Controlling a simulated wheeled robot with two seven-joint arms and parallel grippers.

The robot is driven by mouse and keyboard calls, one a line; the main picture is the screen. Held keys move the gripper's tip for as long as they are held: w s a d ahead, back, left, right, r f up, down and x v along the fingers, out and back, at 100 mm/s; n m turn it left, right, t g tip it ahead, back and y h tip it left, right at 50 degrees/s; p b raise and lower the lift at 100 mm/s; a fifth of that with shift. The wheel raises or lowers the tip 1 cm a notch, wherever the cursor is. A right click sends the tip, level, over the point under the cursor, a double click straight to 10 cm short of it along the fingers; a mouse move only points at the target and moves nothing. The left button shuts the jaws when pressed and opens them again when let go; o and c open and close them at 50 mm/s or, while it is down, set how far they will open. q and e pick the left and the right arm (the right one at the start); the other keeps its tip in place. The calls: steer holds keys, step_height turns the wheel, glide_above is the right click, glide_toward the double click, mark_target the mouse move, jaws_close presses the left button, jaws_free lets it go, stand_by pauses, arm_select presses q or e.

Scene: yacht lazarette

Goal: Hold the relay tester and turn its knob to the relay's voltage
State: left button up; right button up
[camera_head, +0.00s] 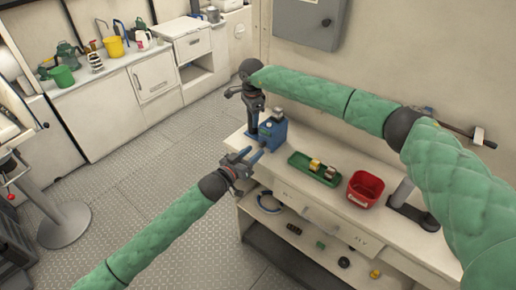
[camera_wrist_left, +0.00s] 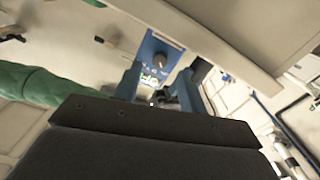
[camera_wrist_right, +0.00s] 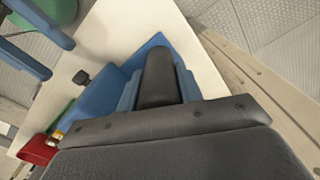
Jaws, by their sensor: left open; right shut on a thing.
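The blue relay tester (camera_head: 272,132) stands at the left end of the workbench. My right gripper (camera_head: 255,117) comes down on it from above and is shut on its dark upright handle (camera_wrist_right: 158,72), seen between the fingers in the right wrist view. The knob also shows in the right wrist view (camera_wrist_right: 81,77). The display's reading is too small to tell.
A green tray (camera_head: 300,160) with small yellowish and dark blocks lies right of the tester, then a red bin (camera_head: 366,189). A lower shelf (camera_head: 300,248) holds several small items. The bench's front edge is close to my left gripper. The floor (camera_head: 150,195) is clear.

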mark_target(261, 145)
arm_select(q)
steer(key=shift+x, duration=1.75)
steer(key=shift+c, duration=0.2)
jaws_close()
